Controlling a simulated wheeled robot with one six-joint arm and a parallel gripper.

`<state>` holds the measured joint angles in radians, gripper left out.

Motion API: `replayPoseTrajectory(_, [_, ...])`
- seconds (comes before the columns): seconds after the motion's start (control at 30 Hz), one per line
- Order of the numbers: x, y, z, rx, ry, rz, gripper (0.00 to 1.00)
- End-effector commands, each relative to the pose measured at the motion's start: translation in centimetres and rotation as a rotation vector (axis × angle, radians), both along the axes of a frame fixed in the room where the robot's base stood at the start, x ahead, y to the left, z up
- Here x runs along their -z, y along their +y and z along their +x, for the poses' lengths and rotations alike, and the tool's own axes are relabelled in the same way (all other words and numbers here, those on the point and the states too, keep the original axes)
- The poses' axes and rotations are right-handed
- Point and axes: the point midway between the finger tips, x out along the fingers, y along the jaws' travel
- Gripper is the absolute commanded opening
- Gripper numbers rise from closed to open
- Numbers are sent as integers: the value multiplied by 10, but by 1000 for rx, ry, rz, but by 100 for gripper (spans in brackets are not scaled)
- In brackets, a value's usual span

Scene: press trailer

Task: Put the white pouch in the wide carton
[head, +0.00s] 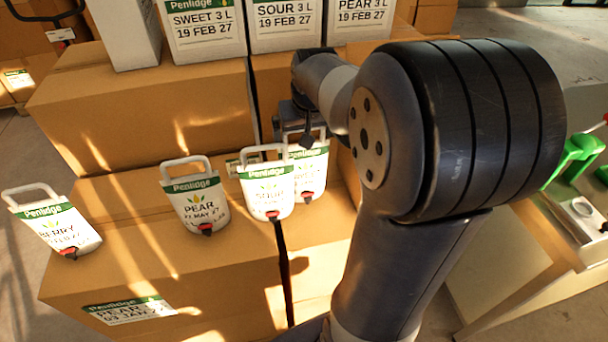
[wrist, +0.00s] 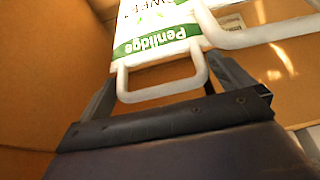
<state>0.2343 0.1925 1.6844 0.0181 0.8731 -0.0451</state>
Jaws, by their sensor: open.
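Several white pouches with green Penlidge bands, loop handles and red taps are on the front cartons. They are a BERRY pouch (head: 58,230) tilted at left, a PEAR pouch (head: 196,205), a SOUR pouch (head: 267,188), and a rightmost pouch (head: 312,172) partly behind the SOUR one. My gripper (head: 297,128) is at the top of the rightmost pouch. In the wrist view, a pouch reading SWEET (wrist: 160,42) has its handle between my open, spread fingers (wrist: 165,88). Another handle crosses at right. I cannot tell which carton is the wide one.
A brown carton labelled PEAR (head: 190,285) is under the pouches. A larger brown carton (head: 150,115) stands behind. White boxes (head: 205,35) labelled SWEET, SOUR and PEAR are at the back. A bench (head: 535,235) with green items (head: 575,158) is at right.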

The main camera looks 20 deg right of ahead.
Motion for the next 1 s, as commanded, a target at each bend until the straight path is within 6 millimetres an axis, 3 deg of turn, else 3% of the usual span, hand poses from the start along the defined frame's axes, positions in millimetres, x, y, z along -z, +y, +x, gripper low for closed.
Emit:
replayPoseTrajectory(0.23, [2, 0, 1, 0, -1, 0, 100])
replayPoseTrajectory(1.0, [1, 0, 1, 0, -1, 0, 37])
